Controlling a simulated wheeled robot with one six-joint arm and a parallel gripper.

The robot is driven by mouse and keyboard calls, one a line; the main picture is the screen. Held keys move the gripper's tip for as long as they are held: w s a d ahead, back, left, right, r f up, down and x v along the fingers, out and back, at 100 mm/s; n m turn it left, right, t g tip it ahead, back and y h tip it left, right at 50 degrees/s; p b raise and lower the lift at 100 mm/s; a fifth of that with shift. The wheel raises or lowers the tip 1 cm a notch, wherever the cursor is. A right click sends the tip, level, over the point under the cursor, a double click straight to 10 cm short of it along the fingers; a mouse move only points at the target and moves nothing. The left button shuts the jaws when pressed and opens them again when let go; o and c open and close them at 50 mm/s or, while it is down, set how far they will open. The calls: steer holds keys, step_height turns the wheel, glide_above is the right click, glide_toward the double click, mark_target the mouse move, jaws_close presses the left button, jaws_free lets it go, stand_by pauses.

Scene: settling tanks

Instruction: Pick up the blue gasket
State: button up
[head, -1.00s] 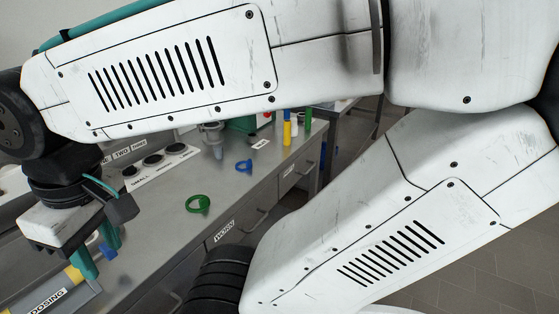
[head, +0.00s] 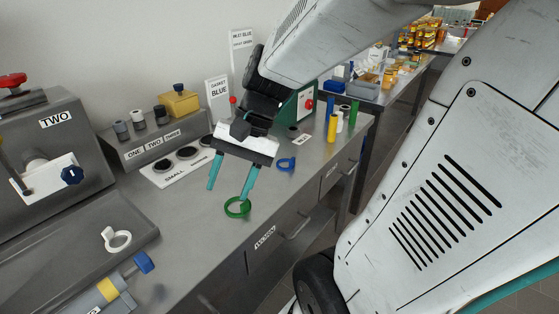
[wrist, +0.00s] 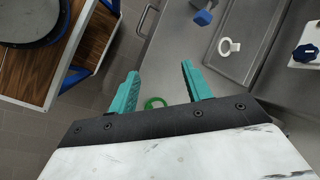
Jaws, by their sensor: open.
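The blue gasket (head: 286,164) is a ring with a small tab, lying on the grey steel counter, to the right of my gripper in the head view. My gripper (head: 230,190) is open and empty above the counter, its two teal fingers pointing down. A green gasket (head: 238,207) lies on the counter close to the right fingertip in the head view. In the wrist view my gripper (wrist: 160,88) shows its fingers spread, with the green gasket (wrist: 155,103) seen between them. The blue gasket is not visible in the wrist view.
A white ring (head: 116,240) lies in a tray at the left, near a blue-and-yellow valve piece (head: 112,288). A white panel with black holes (head: 186,160) lies behind my gripper. Coloured cylinders (head: 332,128) stand at the counter's right end.

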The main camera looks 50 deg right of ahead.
steer(key=w+d+f+m+t+y, duration=0.2)
steer(key=w+d+f+m+t, duration=0.1)
steer(key=w+d+m, duration=0.3)
steer(key=m+t+h, duration=0.5)
steer(key=m+t, duration=0.4)
steer(key=m, duration=1)
glide_toward(294, 160)
steer(key=w+a, duration=0.1)
steer(key=w, duration=0.2)
steer(key=shift+a+f, duration=0.35)
steer(key=shift+d+f+t, duration=0.25)
steer(key=shift+d+t, duration=0.05)
steer(key=x, duration=0.7)
steer(key=shift+w+d+f, duration=0.1)
steer(key=shift+w+f, duration=0.05)
steer(key=shift+f, duration=0.1)
steer(key=c, duration=1.1)
